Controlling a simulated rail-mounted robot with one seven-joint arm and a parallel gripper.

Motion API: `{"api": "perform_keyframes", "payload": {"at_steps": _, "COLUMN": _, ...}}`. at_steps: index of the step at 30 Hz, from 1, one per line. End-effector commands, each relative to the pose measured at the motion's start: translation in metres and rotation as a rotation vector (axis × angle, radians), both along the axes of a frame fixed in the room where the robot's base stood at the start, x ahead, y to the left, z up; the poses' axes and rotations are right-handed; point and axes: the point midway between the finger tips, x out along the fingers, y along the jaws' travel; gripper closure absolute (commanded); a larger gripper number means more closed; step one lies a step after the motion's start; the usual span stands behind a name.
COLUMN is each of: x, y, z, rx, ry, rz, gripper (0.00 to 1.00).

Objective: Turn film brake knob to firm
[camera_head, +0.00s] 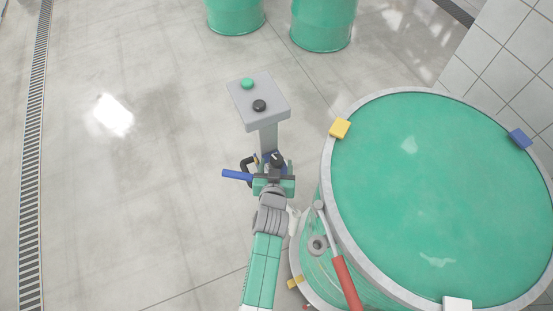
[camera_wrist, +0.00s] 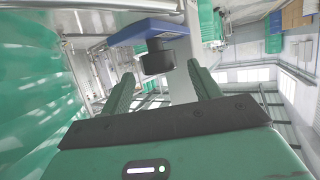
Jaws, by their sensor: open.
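A dark knob (camera_wrist: 158,60) with a flat dark end sits below a blue panel (camera_wrist: 140,31) in the wrist view. My gripper (camera_wrist: 162,76) is open, with one green finger on each side of the knob's near end. Gaps show beside the knob, and I see no contact. In the head view my gripper (camera_head: 273,172) is at the post below the grey control box. A small dark knob (camera_head: 277,157) with a light mark shows there against a blue patch, partly hidden by my gripper. I cannot read any setting on it.
The grey control box (camera_head: 271,111) carries a green button (camera_head: 247,83) and a black button (camera_head: 260,105). A blue bar (camera_head: 237,175) sticks out left of my gripper. A large green drum (camera_head: 440,190) and a red-handled tool (camera_head: 346,282) are close on the right. Floor on the left is clear.

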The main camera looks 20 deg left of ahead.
Motion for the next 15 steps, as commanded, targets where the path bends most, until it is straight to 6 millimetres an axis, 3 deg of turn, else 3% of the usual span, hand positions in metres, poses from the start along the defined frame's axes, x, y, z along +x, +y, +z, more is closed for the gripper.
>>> {"api": "perform_keyframes", "payload": {"at_steps": 6, "x": 0.026, "y": 0.009, "z": -0.012, "rx": 0.0, "ry": 0.0, "rz": 0.0, "gripper": 0.38}}
{"api": "perform_keyframes", "payload": {"at_steps": 15, "x": 0.029, "y": 0.01, "z": -0.012, "rx": 0.0, "ry": 0.0, "rz": 0.0, "gripper": 0.38}}
